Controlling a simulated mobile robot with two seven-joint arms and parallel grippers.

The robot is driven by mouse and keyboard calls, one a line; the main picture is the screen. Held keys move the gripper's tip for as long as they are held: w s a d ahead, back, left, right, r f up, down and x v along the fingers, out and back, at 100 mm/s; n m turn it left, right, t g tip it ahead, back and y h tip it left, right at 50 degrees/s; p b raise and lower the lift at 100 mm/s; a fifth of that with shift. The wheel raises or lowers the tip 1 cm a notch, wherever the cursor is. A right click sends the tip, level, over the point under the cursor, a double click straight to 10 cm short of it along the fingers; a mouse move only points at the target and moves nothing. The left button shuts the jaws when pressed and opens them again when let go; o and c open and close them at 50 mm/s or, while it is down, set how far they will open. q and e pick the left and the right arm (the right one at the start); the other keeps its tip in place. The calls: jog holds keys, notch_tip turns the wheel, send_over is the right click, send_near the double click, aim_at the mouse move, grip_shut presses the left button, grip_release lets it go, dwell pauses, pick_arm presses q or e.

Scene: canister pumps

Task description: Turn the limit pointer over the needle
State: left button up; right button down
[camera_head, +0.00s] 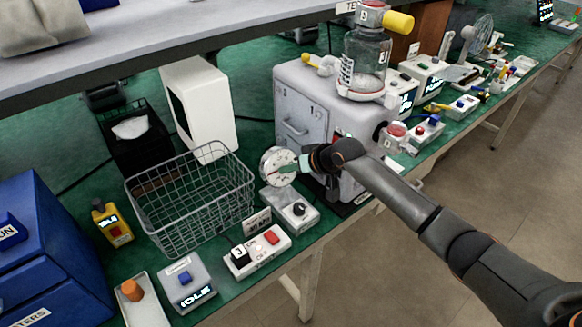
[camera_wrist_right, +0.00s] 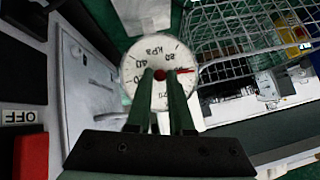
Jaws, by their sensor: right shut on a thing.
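The round white gauge (camera_head: 278,165), marked kPa, stands on a small grey base beside the wire basket. It fills the middle of the right wrist view (camera_wrist_right: 136,62), where its numbers appear upside down. A small red hub (camera_wrist_right: 160,75) sits at the centre of its face, and a thin red pointer (camera_wrist_right: 185,70) runs from there to the right. I cannot tell a separate needle; the fingers cover part of the dial. My right gripper (camera_head: 293,167) is in front of the face, its two green fingertips (camera_wrist_right: 160,73) shut on the red hub. My left gripper is out of view.
A wire basket (camera_head: 190,200) stands close left of the gauge. A grey canister pump unit (camera_head: 300,100) with a glass jar (camera_head: 367,62) stands behind and right. A switch box (camera_head: 257,250) is in front, near the bench edge. A shelf (camera_head: 150,35) overhangs the back.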

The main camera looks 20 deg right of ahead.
jog(key=shift+s+f, duration=0.15)
jog(key=shift+f, duration=0.05)
dwell(0.4)
jog(key=c, duration=0.8)
grip_release()
jog(key=shift+r, duration=0.1)
jog(key=shift+r, duration=0.1)
jog(key=v, duration=1.2)
jog(key=shift+s+r, duration=0.1)
